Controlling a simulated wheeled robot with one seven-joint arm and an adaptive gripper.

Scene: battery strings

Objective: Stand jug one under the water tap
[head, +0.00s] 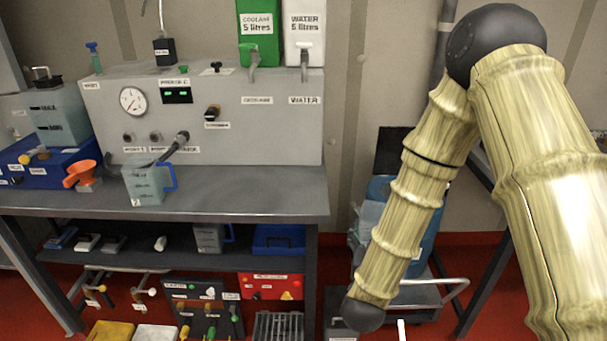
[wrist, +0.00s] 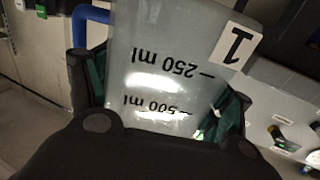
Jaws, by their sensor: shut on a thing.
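Jug one (wrist: 165,55) is a clear grey jug with a "1" label, 250 ml and 500 ml marks and a blue handle (wrist: 92,14). It fills the middle of the wrist view. My gripper (wrist: 160,98) is shut on it, with dark green pads on both sides. Neither the jug nor the gripper can be made out in the head view, where my arm runs down to the lower edge. The water tap (head: 304,68) hangs from the white WATER container (head: 304,28) at the top of the grey panel. No jug stands on the bench below it.
The bench top (head: 265,190) is clear at its right end. Another jug (head: 143,184) with a blue handle stands under a dark hose near the panel. An orange funnel (head: 82,174) is left of it. The green COOLANT container (head: 258,28) hangs beside the water one.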

